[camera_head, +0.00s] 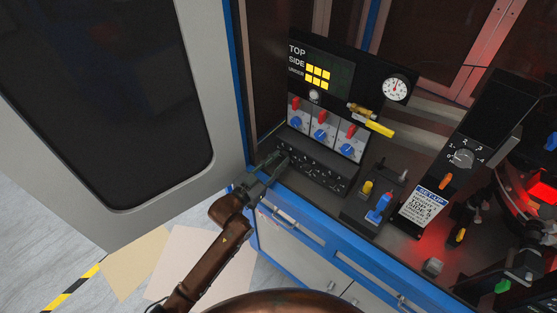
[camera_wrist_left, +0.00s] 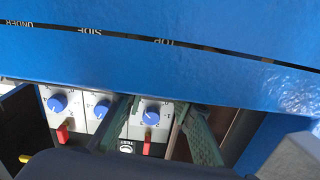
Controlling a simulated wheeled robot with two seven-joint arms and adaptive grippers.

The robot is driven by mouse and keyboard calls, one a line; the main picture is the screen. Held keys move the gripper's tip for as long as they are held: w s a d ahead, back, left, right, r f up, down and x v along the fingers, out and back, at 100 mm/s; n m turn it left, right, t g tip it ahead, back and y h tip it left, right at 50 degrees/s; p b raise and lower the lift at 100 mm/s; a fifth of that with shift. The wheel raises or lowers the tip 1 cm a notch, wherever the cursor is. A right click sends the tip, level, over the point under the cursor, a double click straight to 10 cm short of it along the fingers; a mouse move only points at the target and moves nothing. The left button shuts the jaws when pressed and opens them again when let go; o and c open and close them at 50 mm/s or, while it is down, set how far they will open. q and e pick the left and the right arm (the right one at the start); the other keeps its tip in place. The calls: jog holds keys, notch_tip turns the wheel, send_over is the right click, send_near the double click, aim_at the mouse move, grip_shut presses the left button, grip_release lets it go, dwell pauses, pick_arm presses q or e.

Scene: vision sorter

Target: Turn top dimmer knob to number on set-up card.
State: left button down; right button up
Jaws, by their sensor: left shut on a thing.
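The top dimmer knob (camera_head: 296,122) is the blue leftmost of the three knobs on the white panel in the head view; it also shows in the left wrist view (camera_wrist_left: 151,117). The set-up card (camera_head: 422,208) leans to the right; its small lines are too blurred to read surely. My left gripper (camera_head: 279,161) is below the knob at the panel's left end, apart from it in the head view. In the wrist view its green fingers (camera_wrist_left: 158,125) appear on either side of the knob. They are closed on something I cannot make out. My right gripper is out of view.
The side knob (camera_head: 320,132) and under knob (camera_head: 347,148) sit beside it, with red switches above. A black socket strip (camera_head: 315,165) runs below. A yellow-handled valve (camera_head: 378,128) stands right.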

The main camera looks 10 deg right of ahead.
pick_arm(q)
jog(key=shift+m+p, duration=0.6)
jog(key=shift+m, duration=1.2)
jog(key=c, duration=1.6)
grip_release()
jog(key=shift+a, duration=0.1)
jog(key=v, duration=1.2)
